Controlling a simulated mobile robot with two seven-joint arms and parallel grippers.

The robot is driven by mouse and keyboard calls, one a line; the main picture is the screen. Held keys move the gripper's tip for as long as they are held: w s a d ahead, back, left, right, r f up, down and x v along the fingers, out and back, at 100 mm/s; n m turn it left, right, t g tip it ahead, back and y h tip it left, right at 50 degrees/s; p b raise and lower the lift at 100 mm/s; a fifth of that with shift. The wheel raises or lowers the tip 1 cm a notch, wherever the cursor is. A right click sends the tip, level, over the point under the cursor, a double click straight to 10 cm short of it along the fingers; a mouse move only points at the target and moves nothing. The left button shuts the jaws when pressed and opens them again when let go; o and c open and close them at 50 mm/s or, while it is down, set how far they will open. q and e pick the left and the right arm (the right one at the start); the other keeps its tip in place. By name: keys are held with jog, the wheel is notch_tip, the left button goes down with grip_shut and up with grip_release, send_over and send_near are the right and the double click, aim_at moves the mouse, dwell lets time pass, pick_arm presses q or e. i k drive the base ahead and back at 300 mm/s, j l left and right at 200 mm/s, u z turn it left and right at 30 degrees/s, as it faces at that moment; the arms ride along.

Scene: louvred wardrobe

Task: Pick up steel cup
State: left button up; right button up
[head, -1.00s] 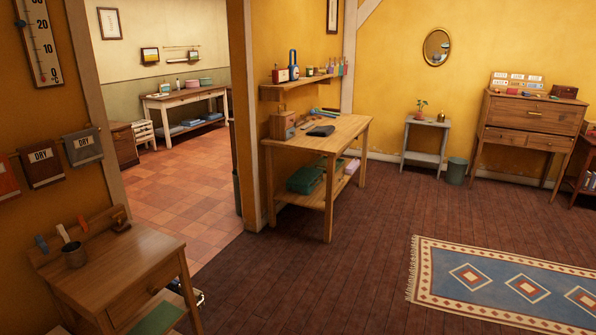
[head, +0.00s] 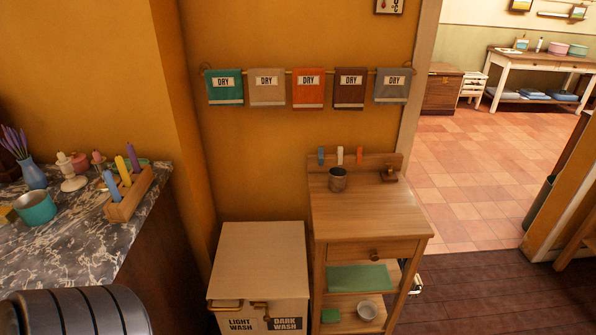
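A steel cup (head: 338,180) stands upright on top of the small wooden washstand (head: 365,212), near its back left. It looks grey-brown and metallic, with an open rim. A small wooden item (head: 390,173) sits on the same top at the back right. Neither of my grippers is in view, and nothing touches the cup.
A cream laundry chest (head: 262,255) with wash labels stands left of the washstand. A marble counter (head: 75,240) with a teal mug (head: 35,208) and candles is at left. A metal bowl (head: 367,310) is on the lower shelf. Dark floor is clear at lower right.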

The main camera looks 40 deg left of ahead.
aim_at(337, 180)
jog(key=i+u, duration=0.2)
jog(key=u, duration=0.25)
jog(key=i+l+u, duration=0.15)
jog(key=u, duration=0.3)
jog(key=i+l+u, duration=0.15)
jog(key=u, duration=0.3)
